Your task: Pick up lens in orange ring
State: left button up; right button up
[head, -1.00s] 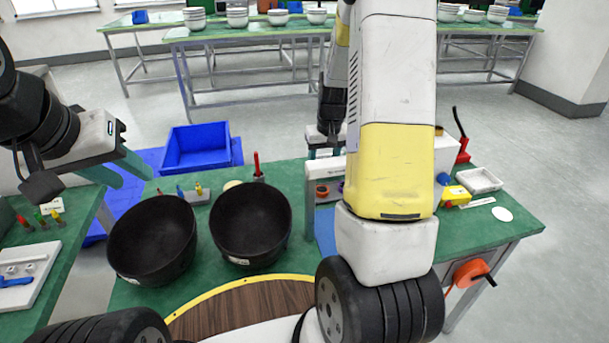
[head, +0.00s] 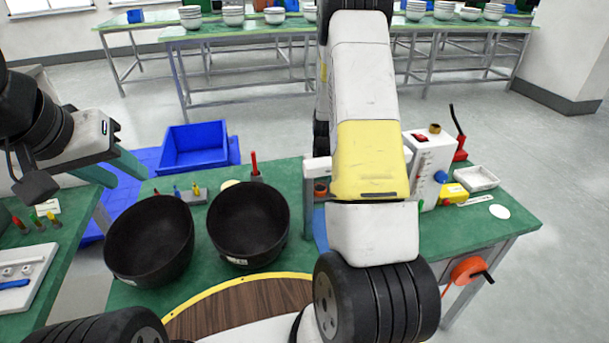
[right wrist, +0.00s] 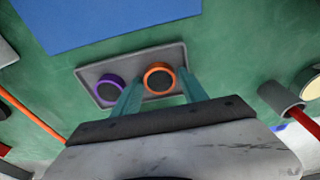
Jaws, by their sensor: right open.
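The lens in the orange ring (right wrist: 159,78) lies in a shallow grey tray (right wrist: 131,65) in the right wrist view. A purple-ringed lens (right wrist: 109,90) is beside it on the left. My right gripper (right wrist: 160,83) is open, its teal fingers on either side of the orange ring in the picture; I cannot tell the height gap or whether they touch. In the head view the orange ring (head: 320,188) shows only partly beside my right arm, which hides the right gripper. My left gripper (head: 126,180) is open and empty, left of the black bowls.
Two black bowls (head: 150,238) (head: 248,224) stand on the green table. A blue mat (right wrist: 110,18) lies beyond the tray. A white box (head: 428,165) and a white tray (head: 477,179) are at the right. A grey cylinder (right wrist: 280,99) lies right of the gripper.

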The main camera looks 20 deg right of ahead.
jog(key=c, duration=1.1)
jog(key=shift+r, duration=0.1)
